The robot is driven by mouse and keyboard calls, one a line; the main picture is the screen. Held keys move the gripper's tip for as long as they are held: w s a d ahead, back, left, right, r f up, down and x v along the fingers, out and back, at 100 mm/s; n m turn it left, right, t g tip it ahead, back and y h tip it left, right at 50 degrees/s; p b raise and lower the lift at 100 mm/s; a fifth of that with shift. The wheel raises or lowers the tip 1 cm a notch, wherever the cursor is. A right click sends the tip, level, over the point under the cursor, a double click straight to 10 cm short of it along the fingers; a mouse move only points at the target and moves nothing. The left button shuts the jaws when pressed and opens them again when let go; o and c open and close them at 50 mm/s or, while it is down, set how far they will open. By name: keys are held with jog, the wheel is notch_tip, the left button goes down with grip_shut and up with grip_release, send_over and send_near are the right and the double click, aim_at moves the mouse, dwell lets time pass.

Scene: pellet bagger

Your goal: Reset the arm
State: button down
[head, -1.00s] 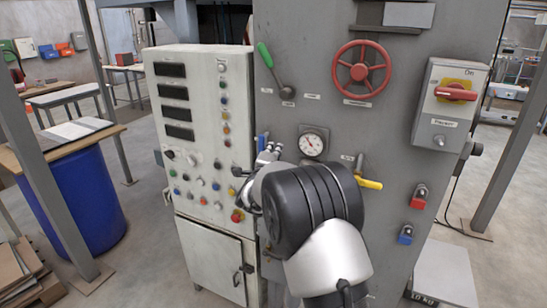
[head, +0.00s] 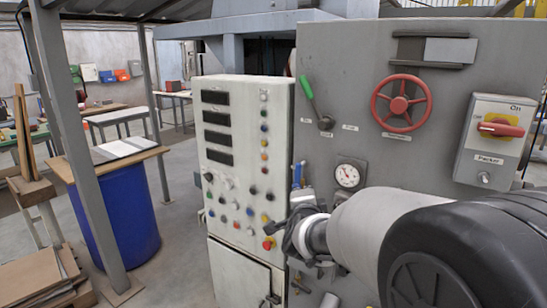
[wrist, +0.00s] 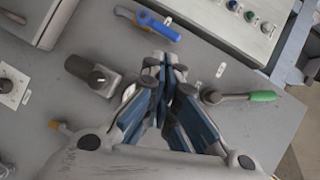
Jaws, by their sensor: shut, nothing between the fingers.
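My gripper (wrist: 165,65) shows in the wrist view with its blue-padded fingers drawn together at the tips and nothing between them. In the head view my arm reaches in from the lower right towards the left part of the grey machine panel (head: 350,65). The gripper end there is small and partly hidden by the wrist. In the wrist view a green-handled lever (wrist: 262,96) lies right of the fingers and a blue handle (wrist: 157,25) above them, both apart from them in the picture.
The white control cabinet (head: 245,130) with buttons stands left of the arm. The panel carries a red handwheel (head: 400,103), a gauge (head: 348,176) and a red-handled switch (head: 500,128). A blue drum (head: 125,215) stands at left, with open floor between it and the cabinet.

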jog(key=s+d+f+n+g, duration=0.1)
jog(key=s+n, duration=0.4)
jog(key=s, duration=0.9)
jog(key=s+d+f+n+g+y, duration=0.1)
jog(key=s+f+n+g, duration=0.3)
jog(key=s, duration=0.9)
jog(key=s+d+f+n+g, duration=0.2)
jog(key=s+n+g, duration=0.4)
jog(key=s, duration=0.8)
jog(key=shift+s+f+n+y, duration=0.3)
jog(key=shift+f+n, duration=0.1)
jog(key=shift+n, duration=0.5)
